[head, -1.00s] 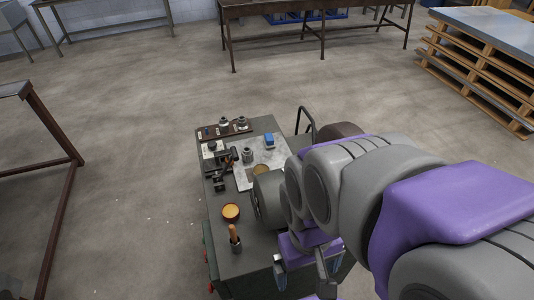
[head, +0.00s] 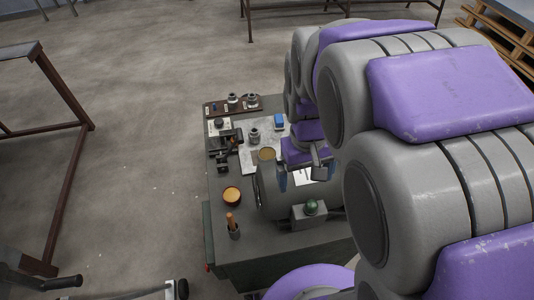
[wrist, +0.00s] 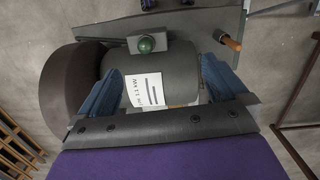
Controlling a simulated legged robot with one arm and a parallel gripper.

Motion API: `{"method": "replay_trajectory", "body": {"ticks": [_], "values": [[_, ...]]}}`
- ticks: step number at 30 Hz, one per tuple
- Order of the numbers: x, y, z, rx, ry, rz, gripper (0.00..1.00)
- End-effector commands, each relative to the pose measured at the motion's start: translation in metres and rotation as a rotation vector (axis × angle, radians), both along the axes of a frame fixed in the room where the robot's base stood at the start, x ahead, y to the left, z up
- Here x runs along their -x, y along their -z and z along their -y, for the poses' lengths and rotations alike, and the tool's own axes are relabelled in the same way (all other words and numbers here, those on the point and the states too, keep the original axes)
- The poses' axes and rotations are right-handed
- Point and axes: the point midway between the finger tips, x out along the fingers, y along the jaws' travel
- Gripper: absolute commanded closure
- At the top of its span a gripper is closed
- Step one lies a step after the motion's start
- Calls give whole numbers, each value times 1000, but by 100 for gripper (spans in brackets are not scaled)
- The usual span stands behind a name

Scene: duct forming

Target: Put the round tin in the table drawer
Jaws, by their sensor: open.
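Two round items on the workbench (head: 222,250) could be the round tin: a shallow orange-topped round one (head: 231,196) at its left side, and a tan-topped one (head: 266,154) by the pale plate. I cannot tell which is the tin. My gripper (head: 306,181) is open and empty, pointing down over a grey motor (head: 270,195). In the wrist view the blue fingers (wrist: 161,68) spread either side of the motor, with its white label between them. Whether they touch it is unclear. No drawer can be made out.
A green knob on a box (head: 310,208) tops the motor. A wooden-handled tool stands in a cup (head: 234,228). Small metal parts on a rack (head: 232,105), a black device (head: 222,145) and a blue item (head: 279,121) crowd the far end. A brown frame (head: 70,170) stands left.

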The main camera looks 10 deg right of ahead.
Motion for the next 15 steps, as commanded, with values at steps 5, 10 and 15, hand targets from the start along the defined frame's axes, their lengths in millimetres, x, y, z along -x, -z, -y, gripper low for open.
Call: {"method": "replay_trajectory", "body": {"ticks": [5, 10, 15], "values": [[-52, 7, 12, 6, -36, 9, 0], [-101, 17, 18, 16, -87, 23, 0], [-147, 32, 18, 23, -146, 34, 0]]}}
